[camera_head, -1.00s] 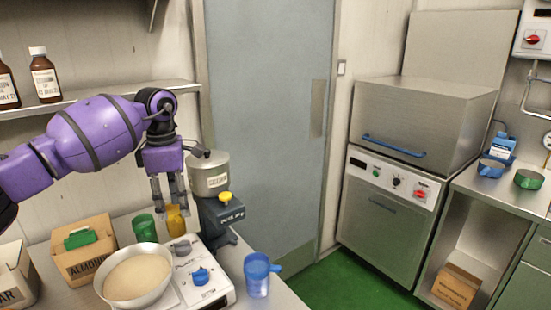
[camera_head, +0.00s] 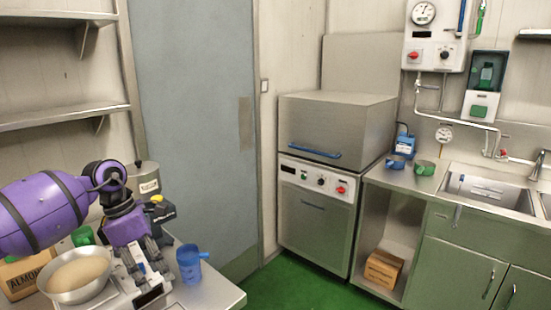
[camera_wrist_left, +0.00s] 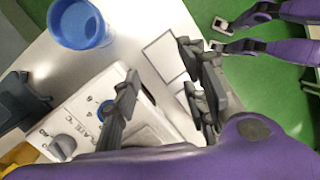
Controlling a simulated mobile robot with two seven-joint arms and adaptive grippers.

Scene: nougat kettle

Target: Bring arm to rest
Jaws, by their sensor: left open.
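My left gripper (camera_head: 143,268) hangs over the front right part of a white appliance (camera_head: 120,302) with knobs, at lower left in the head view. Its two fingers are apart, with nothing between them; they also show in the left wrist view (camera_wrist_left: 163,85), above the appliance's edge and the pale counter. A bowl (camera_head: 60,293) of pale contents stands left of the gripper. A blue jug (camera_head: 188,263) stands just right of it, apart from the fingers.
A grey pot (camera_head: 145,178) and a dark device with a yellow knob (camera_head: 160,212) stand behind the gripper. An almond box (camera_head: 22,280) is at far left. The green floor (camera_head: 300,293) is clear right of the counter.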

